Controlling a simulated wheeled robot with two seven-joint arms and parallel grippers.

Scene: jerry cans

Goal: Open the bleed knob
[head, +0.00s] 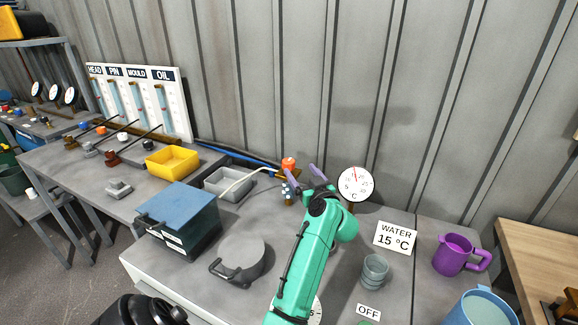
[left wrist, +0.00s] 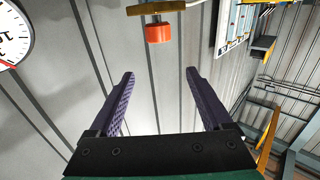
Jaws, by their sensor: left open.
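An orange-red knob (head: 288,163) sits on a brass fitting near the back wall in the head view; I take it for the bleed knob, though no label on it is readable. It also shows in the left wrist view (left wrist: 158,33), hanging from a brass bar near the top. My left gripper (head: 302,180), with purple fingers on a green arm, is beside the knob. In the left wrist view the left gripper (left wrist: 165,82) is open, with nothing between its fingers; the knob is beyond the fingertips. My right gripper is not in view.
A round dial (head: 356,184) stands right of the gripper. A grey tray (head: 228,183), a yellow bin (head: 172,162), a blue-lidded box (head: 178,207) and a round grey lid (head: 241,254) are left. A grey cup (head: 375,270) is right.

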